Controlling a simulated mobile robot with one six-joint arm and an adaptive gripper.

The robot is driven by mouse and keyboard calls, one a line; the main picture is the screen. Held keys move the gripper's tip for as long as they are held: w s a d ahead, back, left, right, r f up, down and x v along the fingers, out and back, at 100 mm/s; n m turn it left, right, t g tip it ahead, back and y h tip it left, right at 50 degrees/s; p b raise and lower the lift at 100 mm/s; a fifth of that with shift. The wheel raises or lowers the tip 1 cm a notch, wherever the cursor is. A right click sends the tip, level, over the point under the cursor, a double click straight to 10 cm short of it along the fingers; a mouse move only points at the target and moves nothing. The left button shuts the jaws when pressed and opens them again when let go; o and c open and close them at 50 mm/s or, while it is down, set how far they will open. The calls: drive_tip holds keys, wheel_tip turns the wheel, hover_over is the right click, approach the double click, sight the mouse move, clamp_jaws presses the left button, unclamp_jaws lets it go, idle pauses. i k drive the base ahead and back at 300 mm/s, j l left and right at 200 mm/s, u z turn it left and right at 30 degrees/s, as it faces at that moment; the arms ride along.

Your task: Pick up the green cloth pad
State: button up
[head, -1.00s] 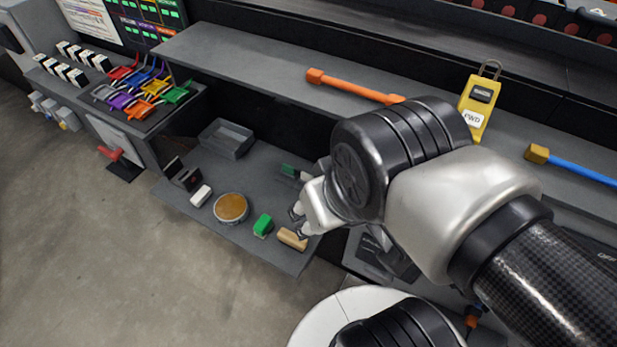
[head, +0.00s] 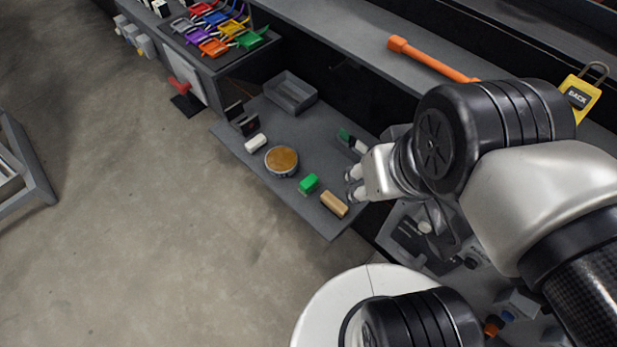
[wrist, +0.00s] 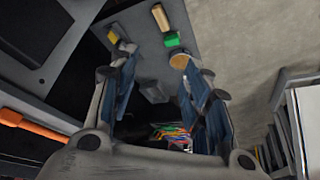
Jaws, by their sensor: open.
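The green cloth pad (head: 309,183) looks like a small green block on the low grey shelf, between a round tan-topped tin and a tan wooden block. It also shows in the wrist view (wrist: 171,39), beyond the fingertips. My gripper (head: 353,184) is open and empty, to the right of the pad and apart from it in the head view. In the wrist view its two blue-grey fingers (wrist: 153,62) are spread wide, with the shelf between them. A second green-topped piece (head: 344,136) lies farther back, partly hidden by my gripper.
The tin (head: 281,161) and wooden block (head: 333,204) flank the pad closely. A white block (head: 255,142), a black holder (head: 241,118) and a grey tray (head: 290,92) stand farther left and back. An upper shelf with an orange bar (head: 432,60) overhangs behind. Open floor lies left.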

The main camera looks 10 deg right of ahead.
sight(310, 184)
drive_tip(key=z, duration=3.7)
drive_tip(key=l+u, duration=0.15)
drive_tip(key=u, duration=3.75)
drive_tip(key=i+j+z, duration=0.2)
drive_tip(key=j+z, duration=0.25)
drive_tip(key=i+j+z, duration=0.1)
drive_tip(key=j+z, duration=0.85)
drive_tip(key=i+j, duration=0.05)
drive_tip(key=j, duration=0.1)
